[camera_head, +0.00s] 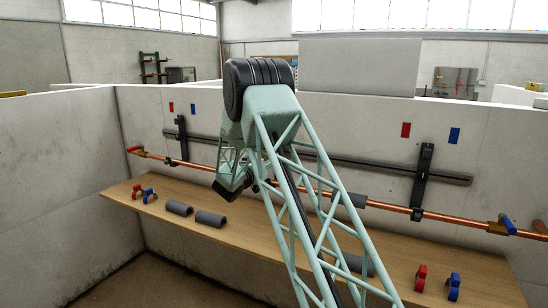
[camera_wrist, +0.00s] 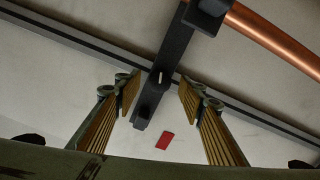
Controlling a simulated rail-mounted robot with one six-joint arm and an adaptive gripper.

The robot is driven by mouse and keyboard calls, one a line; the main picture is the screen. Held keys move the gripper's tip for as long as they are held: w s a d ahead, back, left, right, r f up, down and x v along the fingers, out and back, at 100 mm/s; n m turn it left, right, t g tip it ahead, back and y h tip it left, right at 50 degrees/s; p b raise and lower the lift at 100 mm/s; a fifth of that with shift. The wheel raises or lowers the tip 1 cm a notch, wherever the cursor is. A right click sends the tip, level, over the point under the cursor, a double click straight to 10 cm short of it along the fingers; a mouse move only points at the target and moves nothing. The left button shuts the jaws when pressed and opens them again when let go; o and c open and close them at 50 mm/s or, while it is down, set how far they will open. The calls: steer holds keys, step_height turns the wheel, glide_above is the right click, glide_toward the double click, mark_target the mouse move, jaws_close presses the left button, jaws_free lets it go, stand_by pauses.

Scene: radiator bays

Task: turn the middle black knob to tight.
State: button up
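In the wrist view, a black upright bracket (camera_wrist: 172,60) runs between the fingers of my gripper (camera_wrist: 159,97). A small dark knob-like part with a pale mark (camera_wrist: 160,78) shows on it, where it crosses a black rail (camera_wrist: 62,38). I cannot tell the knob's setting. My gripper is open, with ribbed yellowish finger pads on either side of the bracket and nothing visible held. In the head view my arm hides the middle of the wall, including any middle knob, and most of my gripper. Black brackets show at left (camera_head: 181,138) and right (camera_head: 422,180).
A copper pipe (camera_head: 455,217) runs along the wall, also crossing the wrist view's top right (camera_wrist: 275,38). A wooden shelf (camera_head: 235,233) below holds grey sleeves (camera_head: 180,208) and red (camera_head: 421,278) and blue clips (camera_head: 454,287). A red tag (camera_wrist: 164,141) is on the wall.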

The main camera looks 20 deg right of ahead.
steer(key=v, duration=0.9)
stand_by(0.3)
